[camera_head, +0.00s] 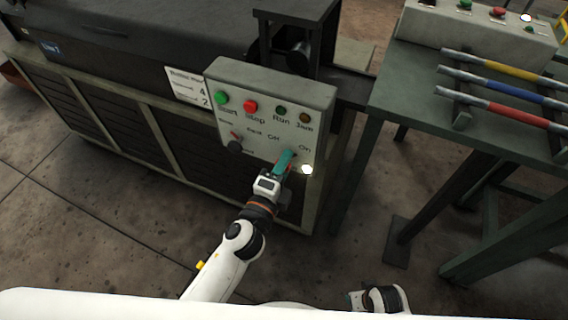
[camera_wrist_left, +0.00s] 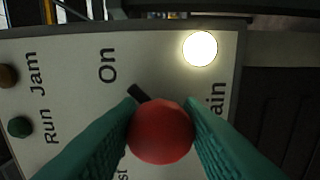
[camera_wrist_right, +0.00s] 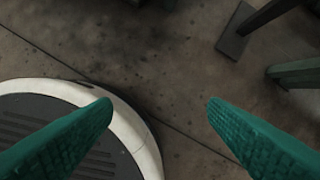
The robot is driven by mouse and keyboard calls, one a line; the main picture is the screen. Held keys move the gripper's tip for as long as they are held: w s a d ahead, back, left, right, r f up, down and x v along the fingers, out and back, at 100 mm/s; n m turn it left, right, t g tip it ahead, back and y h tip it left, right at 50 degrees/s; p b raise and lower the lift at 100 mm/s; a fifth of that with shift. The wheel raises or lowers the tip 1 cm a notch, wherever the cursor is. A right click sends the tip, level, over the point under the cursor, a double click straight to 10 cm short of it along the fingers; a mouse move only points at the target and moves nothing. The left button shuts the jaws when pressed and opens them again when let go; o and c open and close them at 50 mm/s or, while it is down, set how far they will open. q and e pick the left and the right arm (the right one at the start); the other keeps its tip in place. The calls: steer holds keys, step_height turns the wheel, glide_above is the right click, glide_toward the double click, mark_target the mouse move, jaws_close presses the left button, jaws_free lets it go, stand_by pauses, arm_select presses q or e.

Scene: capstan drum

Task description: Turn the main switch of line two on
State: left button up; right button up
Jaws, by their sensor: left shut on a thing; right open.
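The grey control panel (camera_head: 262,95) stands on the front of a dark machine. My left gripper (camera_head: 285,160) is at the panel's lower right. In the left wrist view its teal fingers are shut on the round red knob (camera_wrist_left: 161,131) of a switch. The end of a black bar (camera_wrist_left: 138,92) shows beyond the knob, on the side of the "On" label. A white lamp (camera_wrist_left: 200,48) beside it is lit, and also shows lit in the head view (camera_head: 306,169). Part of the "Main" label is hidden. My right gripper (camera_wrist_right: 160,110) is open and empty above the floor.
The panel also has a green start button (camera_head: 221,97), a red stop button (camera_head: 250,106), dark run and jam lamps and a smaller selector (camera_head: 235,144). A green table (camera_head: 400,95) with coloured bars (camera_head: 515,90) stands to the right. Bare floor lies in front.

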arm_select(q)
steer(key=o, duration=0.9)
steer(key=b+v, duration=0.2)
steer(key=v, duration=1)
arm_select(e)
step_height(320, 180, up, 7)
steer(key=w, duration=0.1)
steer(key=shift+w, duration=0.3)
steer(key=shift+a, duration=0.1)
